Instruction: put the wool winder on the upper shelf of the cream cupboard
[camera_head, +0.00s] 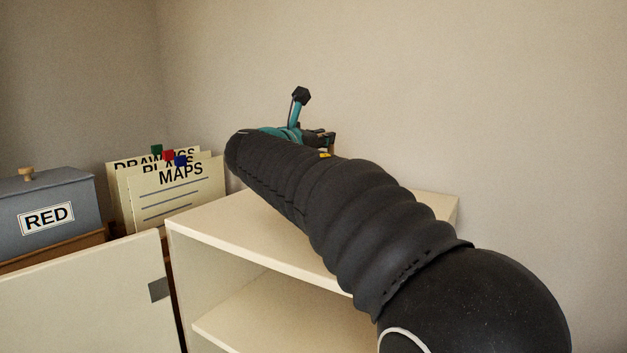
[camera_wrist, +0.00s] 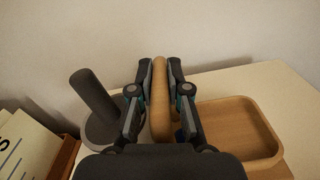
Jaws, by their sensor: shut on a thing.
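In the wrist view, my gripper (camera_wrist: 158,72) is shut on an upright, rounded tan wooden piece (camera_wrist: 160,104). It looks like the grip of the wool winder; its lower part is hidden by my gripper. The cream cupboard (camera_head: 240,222) stands in front of me in the head view, its pale top partly behind my arm. A shelf board (camera_head: 262,312) shows inside its open front. My arm reaches over the cupboard top, and its far end hides what my gripper holds there.
A wooden tray (camera_wrist: 240,128) lies right of my gripper, and a dark grey post on a round base (camera_wrist: 97,105) stands left. A cream door panel (camera_head: 85,298), a grey box marked RED (camera_head: 48,205) and upright files (camera_head: 180,195) are at left. A wall is behind.

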